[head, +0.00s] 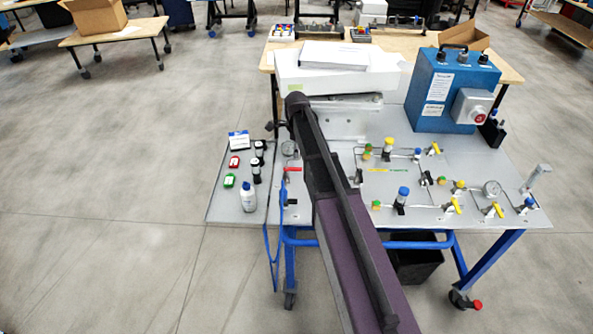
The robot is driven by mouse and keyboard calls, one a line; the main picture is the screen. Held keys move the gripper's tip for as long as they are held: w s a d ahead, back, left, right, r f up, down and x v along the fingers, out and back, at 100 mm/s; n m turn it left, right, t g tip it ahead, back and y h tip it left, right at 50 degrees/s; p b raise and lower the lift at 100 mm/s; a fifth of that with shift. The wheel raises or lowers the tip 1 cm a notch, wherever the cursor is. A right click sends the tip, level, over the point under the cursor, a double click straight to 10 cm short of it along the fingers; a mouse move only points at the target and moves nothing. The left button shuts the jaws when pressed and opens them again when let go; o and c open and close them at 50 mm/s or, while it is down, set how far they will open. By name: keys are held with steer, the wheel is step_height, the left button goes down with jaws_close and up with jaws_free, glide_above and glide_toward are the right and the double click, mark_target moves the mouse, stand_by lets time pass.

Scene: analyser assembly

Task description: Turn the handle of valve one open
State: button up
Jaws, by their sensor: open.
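Several valves with handles are on the grey panel (425,170) of the analyser bench. A red handle (292,169) is at the left, just beside my arm. Yellow handles show at the upper right (435,149), at the lower middle (455,206) and at the lower right (497,210). I cannot read which one is valve one, nor tell how far any handle is turned. My arm crosses the panel from the bottom edge up to the middle and hides part of it. My gripper does not show.
A blue box (452,90) with a red knob (477,115) stands at the back right. A black bin (415,262) is under the bench.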

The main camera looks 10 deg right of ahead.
mark_target(296, 168)
steer(key=shift+f+b, duration=3.75)
steer(key=shift+f, duration=0.35)
jaws_close()
